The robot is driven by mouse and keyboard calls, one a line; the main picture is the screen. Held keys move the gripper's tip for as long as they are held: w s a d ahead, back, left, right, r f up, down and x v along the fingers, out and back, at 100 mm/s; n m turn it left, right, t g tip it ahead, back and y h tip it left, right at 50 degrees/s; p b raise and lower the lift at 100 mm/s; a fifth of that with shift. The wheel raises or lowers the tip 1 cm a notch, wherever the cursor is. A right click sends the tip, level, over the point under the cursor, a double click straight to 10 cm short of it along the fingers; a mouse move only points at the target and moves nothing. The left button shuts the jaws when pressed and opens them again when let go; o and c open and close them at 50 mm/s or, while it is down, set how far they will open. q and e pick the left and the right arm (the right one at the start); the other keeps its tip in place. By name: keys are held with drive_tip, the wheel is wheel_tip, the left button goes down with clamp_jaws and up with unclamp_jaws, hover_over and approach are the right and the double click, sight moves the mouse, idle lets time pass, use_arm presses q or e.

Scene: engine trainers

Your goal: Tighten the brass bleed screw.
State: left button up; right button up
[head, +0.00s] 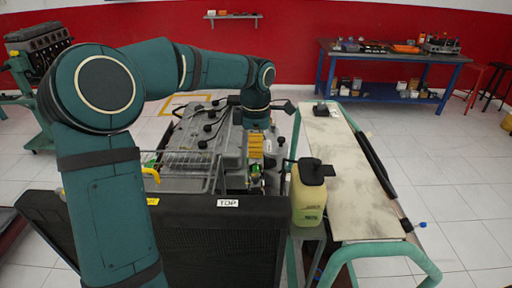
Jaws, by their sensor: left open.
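My left arm reaches in from the left and over the engine, and its wrist ends above the engine's right side. A small brass-coloured fitting (255,171) shows low at the front of the engine (228,150), behind the radiator. I cannot tell for sure that it is the bleed screw. The gripper is above and apart from it. My right gripper is not in view.
The black radiator (180,240), labelled TOP, stands in front of the engine. A yellowish reservoir bottle (308,200) with a black cap stands to its right. A blue-legged workbench (395,52) stands at the back.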

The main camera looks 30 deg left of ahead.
use_arm(q)
drive_tip(key=shift+f, duration=0.3)
clamp_jaws()
